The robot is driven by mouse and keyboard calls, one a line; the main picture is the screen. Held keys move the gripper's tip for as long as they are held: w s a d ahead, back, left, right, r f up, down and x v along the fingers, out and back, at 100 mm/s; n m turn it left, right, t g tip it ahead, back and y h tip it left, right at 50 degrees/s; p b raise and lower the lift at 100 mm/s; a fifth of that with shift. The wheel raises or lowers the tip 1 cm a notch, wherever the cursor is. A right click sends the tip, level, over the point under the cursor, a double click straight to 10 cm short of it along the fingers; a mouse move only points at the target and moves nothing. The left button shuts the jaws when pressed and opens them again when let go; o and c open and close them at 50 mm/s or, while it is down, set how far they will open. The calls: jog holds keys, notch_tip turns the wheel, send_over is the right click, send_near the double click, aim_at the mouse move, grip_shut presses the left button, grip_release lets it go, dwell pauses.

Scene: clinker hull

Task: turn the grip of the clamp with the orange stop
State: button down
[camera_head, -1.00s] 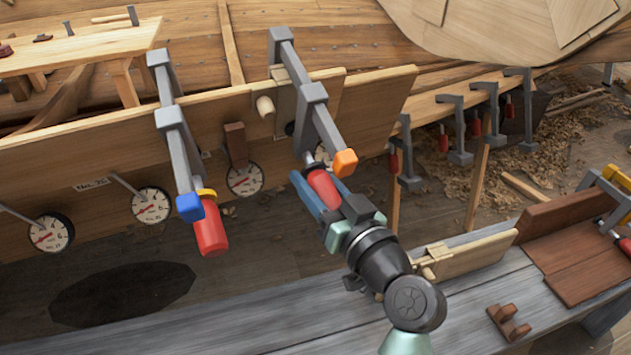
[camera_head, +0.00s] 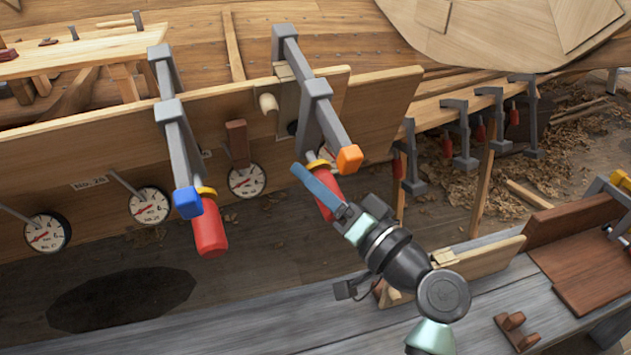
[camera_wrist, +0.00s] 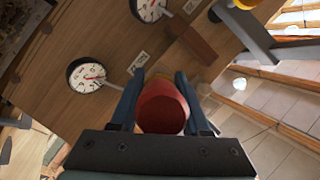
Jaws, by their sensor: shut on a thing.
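The clamp with the orange stop (camera_head: 349,158) sits on the plank edge at the middle of the head view, its grey bar (camera_head: 319,112) reaching toward me. Its red grip (camera_head: 327,190) hangs below the bar, with a yellow collar (camera_head: 317,165) above it. My gripper (camera_head: 322,189) is shut on this red grip, one blue finger across its near side. In the wrist view the red grip (camera_wrist: 163,108) lies between both blue fingers. The far finger is mostly hidden in the head view.
A second clamp with a blue stop (camera_head: 188,203) and a red grip (camera_head: 210,232) stands to the left. Several dials (camera_head: 149,205) hang along the plank. More clamps (camera_head: 462,130) are at the right. A grey bench (camera_head: 270,315) runs below my arm.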

dwell(0.4)
jog(key=shift+c, duration=1.9)
grip_release()
jog(key=p+v, duration=0.1)
jog(key=v, duration=1.2)
